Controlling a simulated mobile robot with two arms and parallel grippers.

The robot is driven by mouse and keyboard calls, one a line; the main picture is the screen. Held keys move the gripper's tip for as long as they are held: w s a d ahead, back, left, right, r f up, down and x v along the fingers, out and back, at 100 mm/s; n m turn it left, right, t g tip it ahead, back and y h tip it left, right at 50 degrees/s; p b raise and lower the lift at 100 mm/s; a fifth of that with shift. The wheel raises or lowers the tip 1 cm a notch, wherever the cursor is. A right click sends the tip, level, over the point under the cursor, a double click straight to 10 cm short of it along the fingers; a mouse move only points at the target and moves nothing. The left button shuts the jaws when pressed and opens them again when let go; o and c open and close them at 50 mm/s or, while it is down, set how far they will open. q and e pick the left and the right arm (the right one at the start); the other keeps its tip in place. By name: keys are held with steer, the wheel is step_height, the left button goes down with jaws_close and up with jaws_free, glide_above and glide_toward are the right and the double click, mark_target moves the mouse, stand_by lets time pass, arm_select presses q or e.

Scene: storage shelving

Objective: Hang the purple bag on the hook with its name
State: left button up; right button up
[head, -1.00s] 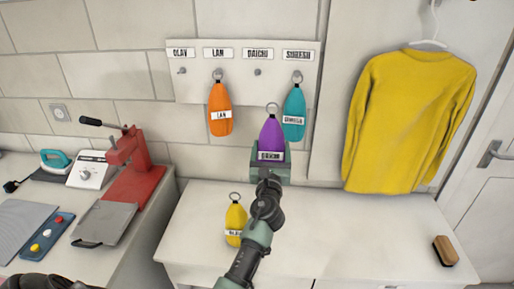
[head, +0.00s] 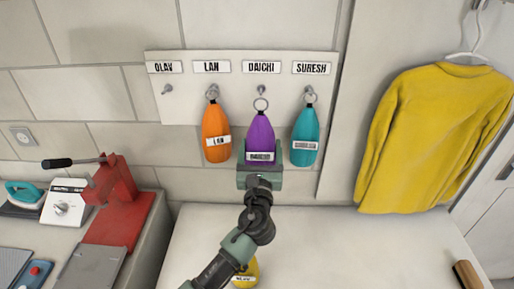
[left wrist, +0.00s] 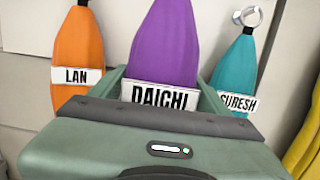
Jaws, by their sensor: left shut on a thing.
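The purple bag (head: 260,135) has a DAICHI label and a metal ring on top. My left gripper (head: 260,168) is shut on its lower part and holds it upright in front of the board. Its ring sits just below the hook (head: 261,90) under the DAICHI name plate (head: 261,67); I cannot tell whether they touch. In the left wrist view the purple bag (left wrist: 163,45) rises from between the jaws, its ring out of frame. The white hook board (head: 232,110) also carries OLAV, LAN and SURESH plates. My right gripper is not in view.
The orange LAN bag (head: 215,130) and teal SURESH bag (head: 305,130) hang close on either side. A yellow bag (head: 250,271) is on the white counter (head: 350,250), partly behind my arm. The OLAV hook (head: 167,89) is empty. A yellow sweater (head: 435,135) hangs at right.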

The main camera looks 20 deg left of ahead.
arm_select(q)
steer(key=shift+w, duration=0.3)
steer(key=shift+w+a, duration=0.2)
steer(key=shift+w, duration=0.1)
steer(key=shift+w+a+f+b, duration=0.2)
steer(key=shift+w+b, duration=0.1)
steer(key=shift+w, duration=0.15)
steer(key=shift+w+a+f+b, duration=0.15)
steer(key=shift+w+b, duration=0.1)
steer(key=shift+w, duration=0.2)
steer(key=shift+w+a+f+b, duration=0.1)
steer(key=shift+w+a+b, duration=0.15)
steer(key=shift+w+b, duration=0.45)
steer(key=shift+w+a+f+b, duration=0.15)
steer(key=shift+w+a+b, duration=0.1)
steer(key=shift+w, duration=0.8)
steer(key=shift+w+a+f+b, duration=0.1)
steer(key=shift+w+a+b, duration=0.1)
steer(key=shift+w+b, duration=0.5)
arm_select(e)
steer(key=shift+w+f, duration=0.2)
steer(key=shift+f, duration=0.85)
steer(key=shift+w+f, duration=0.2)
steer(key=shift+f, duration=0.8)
arm_select(q)
steer(key=shift+w, duration=0.15)
